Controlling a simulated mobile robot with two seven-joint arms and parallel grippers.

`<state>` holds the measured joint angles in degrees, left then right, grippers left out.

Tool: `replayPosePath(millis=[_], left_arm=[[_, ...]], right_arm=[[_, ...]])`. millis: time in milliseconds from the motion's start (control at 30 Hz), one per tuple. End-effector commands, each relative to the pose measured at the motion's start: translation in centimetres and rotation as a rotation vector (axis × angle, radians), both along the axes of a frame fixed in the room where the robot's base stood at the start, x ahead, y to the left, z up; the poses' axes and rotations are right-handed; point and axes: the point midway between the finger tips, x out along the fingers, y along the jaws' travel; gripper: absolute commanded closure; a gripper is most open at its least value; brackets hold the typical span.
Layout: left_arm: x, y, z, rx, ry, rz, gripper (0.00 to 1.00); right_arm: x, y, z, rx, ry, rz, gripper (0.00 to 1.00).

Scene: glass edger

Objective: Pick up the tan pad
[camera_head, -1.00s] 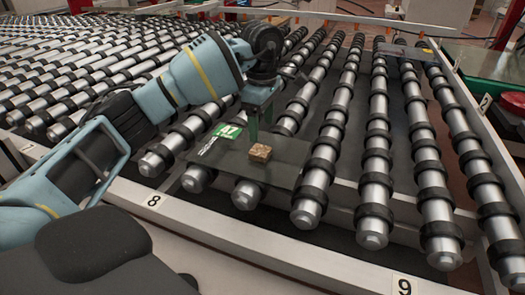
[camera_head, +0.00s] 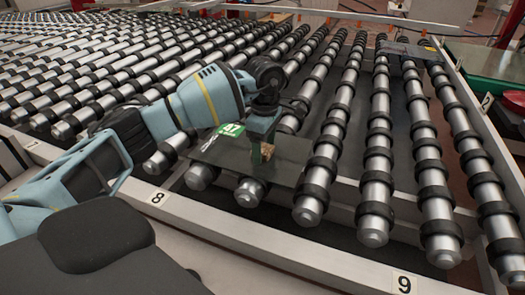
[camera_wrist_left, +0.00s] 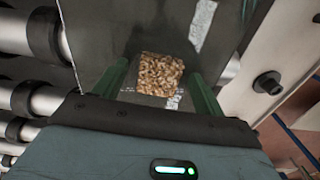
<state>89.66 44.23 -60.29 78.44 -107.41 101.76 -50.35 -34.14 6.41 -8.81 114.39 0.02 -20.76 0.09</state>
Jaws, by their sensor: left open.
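The tan pad (camera_head: 267,149) is a small, speckled tan-brown block on a dark flat sheet (camera_head: 298,155) over the rollers. My left gripper (camera_head: 260,160) points down at it, and its green fingers partly hide the pad in the head view. In the left wrist view the pad (camera_wrist_left: 160,74) lies between the two open fingers of my left gripper (camera_wrist_left: 160,82), with a gap to the finger on each side. The right gripper is not in view.
A green label marked 47 (camera_head: 231,129) lies on the sheet beside my gripper. Black-ringed rollers (camera_head: 376,180) fill the conveyor around it. A metal rail (camera_head: 250,235) with number tags runs along the front edge.

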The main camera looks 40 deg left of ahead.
Motion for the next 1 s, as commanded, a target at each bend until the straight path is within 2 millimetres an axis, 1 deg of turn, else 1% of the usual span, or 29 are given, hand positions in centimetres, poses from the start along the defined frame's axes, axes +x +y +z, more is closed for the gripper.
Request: replayPosePath(millis=[67,400,433,767,867,1000], left_arm=[[0.0,0.0,0.0,0.000,0.000,0.000,0.30],[0.0,0.0,0.1,-0.001,0.000,0.000,0.75],[0.0,0.0,0.1,-0.001,0.000,0.000,0.77],[0.0,0.0,0.2,-0.001,-0.001,0.000,0.77],[0.1,0.0,0.6,-0.002,-0.002,0.000,0.77],[0.1,0.0,1.8,-0.002,-0.002,0.000,0.77]], right_arm=[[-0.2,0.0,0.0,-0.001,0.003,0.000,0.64],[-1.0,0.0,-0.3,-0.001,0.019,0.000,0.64],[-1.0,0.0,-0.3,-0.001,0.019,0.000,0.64],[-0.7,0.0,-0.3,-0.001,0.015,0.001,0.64],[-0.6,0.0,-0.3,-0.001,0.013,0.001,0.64],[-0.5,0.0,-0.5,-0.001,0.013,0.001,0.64]])
